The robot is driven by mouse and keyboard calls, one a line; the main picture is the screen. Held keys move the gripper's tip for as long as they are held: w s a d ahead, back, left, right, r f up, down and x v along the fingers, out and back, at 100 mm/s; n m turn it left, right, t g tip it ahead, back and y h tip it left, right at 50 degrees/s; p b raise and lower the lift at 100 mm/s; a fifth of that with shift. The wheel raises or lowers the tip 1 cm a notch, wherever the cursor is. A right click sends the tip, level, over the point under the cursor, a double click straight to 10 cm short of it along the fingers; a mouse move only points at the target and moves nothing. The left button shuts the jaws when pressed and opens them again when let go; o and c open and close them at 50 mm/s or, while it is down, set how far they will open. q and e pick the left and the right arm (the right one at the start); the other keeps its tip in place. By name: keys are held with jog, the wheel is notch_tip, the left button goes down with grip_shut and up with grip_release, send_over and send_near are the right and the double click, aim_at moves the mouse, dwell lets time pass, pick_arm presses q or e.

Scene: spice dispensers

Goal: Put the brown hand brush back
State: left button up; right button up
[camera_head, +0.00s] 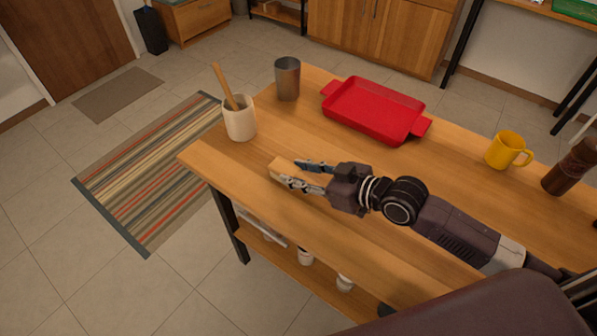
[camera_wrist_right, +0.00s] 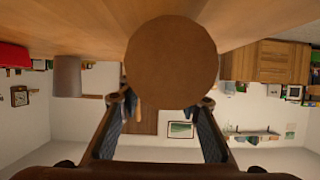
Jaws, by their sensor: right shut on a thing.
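My right gripper (camera_head: 291,173) reaches in from the right, low over the left part of the wooden table. It is shut on a light brown thing, taken as the brown hand brush (camera_head: 279,166), which shows just beyond the fingertips. In the right wrist view a round brown face of it (camera_wrist_right: 170,62) fills the upper middle, between and ahead of the fingers (camera_wrist_right: 160,104). Most of its shape is hidden, and I cannot tell whether it touches the table. My left gripper is not in view.
A cream crock (camera_head: 240,122) holding a wooden utensil stands just beyond the gripper. A metal cup (camera_head: 287,82) and a red tray (camera_head: 372,110) are behind. A yellow mug (camera_head: 505,152) and dark brown grinder (camera_head: 571,167) stand right. The table's front-left edge (camera_head: 215,183) is close.

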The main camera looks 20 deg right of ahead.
jog(key=shift+f+b, duration=0.4)
jog(key=shift+f, duration=0.2)
